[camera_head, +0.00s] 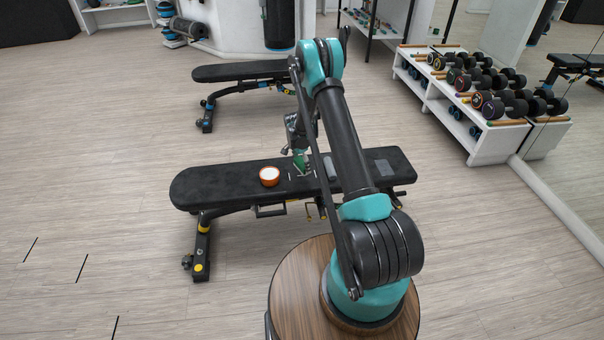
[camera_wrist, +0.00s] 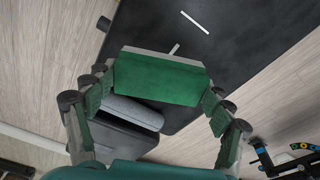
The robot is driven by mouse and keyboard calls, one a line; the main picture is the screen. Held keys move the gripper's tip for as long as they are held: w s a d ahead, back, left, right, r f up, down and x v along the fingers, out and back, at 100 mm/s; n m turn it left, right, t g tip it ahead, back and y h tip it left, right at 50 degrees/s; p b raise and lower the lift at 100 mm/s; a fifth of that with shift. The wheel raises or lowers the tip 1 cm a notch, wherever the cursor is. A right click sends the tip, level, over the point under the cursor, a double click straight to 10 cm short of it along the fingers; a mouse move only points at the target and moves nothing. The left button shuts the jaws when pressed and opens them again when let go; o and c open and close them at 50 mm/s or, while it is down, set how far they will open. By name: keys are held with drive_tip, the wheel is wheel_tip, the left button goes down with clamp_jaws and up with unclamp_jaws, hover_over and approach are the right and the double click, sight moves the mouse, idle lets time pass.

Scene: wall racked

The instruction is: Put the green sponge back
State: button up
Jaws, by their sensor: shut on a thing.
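The green sponge (camera_wrist: 158,80) is a green block with a pale edge. In the wrist view it sits between the two fingers of my gripper (camera_wrist: 160,92), which is shut on it. In the head view the sponge (camera_head: 301,162) is a small green patch by my gripper (camera_head: 299,150), over the black bench (camera_head: 225,182). My arm hides part of this area. The wrist view shows the bench top (camera_wrist: 225,40) beyond the sponge; I cannot tell how high above it the sponge is.
An orange-rimmed bowl (camera_head: 269,177) stands on the bench, left of the sponge. A grey roll-like object (camera_head: 330,168) lies right of it, and also shows in the wrist view (camera_wrist: 132,112). White marks (camera_wrist: 195,22) lie on the bench. A dumbbell rack (camera_head: 465,120) stands at right.

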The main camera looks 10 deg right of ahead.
sight(302, 178)
drive_tip(key=shift+f, duration=2.75)
drive_tip(key=shift+f, duration=0.2)
drive_tip(key=o, duration=1.1)
drive_tip(key=shift+r, duration=0.1)
